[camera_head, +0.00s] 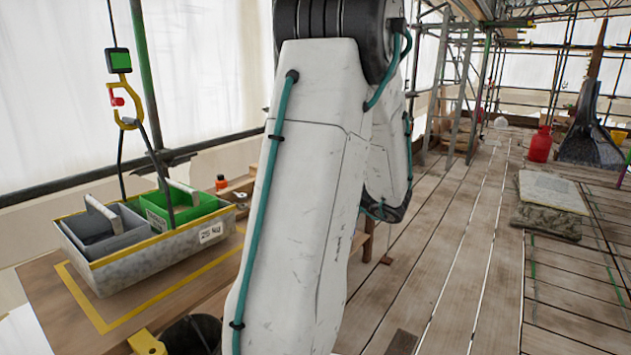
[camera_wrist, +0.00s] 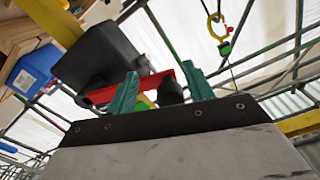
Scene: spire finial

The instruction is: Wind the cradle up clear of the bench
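The cradle (camera_head: 150,265) is a grey tray with a yellow rim and a "25 kg" label. It sits level at the bench (camera_head: 45,290), over a yellow taped outline; I see no clear gap beneath it. Dark slings run up from it to a yellow hook (camera_head: 127,100) with a green display; the hook also shows in the wrist view (camera_wrist: 217,28). In the wrist view, my gripper (camera_wrist: 160,85) has its two teal fingers apart, around a black knob (camera_wrist: 171,91) on a red crank arm (camera_wrist: 100,96). A gap shows beside the knob. A black housing (camera_wrist: 105,58) is behind. My arm hides the gripper in the head view.
The cradle holds a grey bin (camera_head: 105,230) and a green bin (camera_head: 205,205). A blue container (camera_wrist: 33,72) is beside the housing. Scaffold poles surround the deck. Stacked slabs (camera_head: 550,195) lie right; the planks between are mostly clear.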

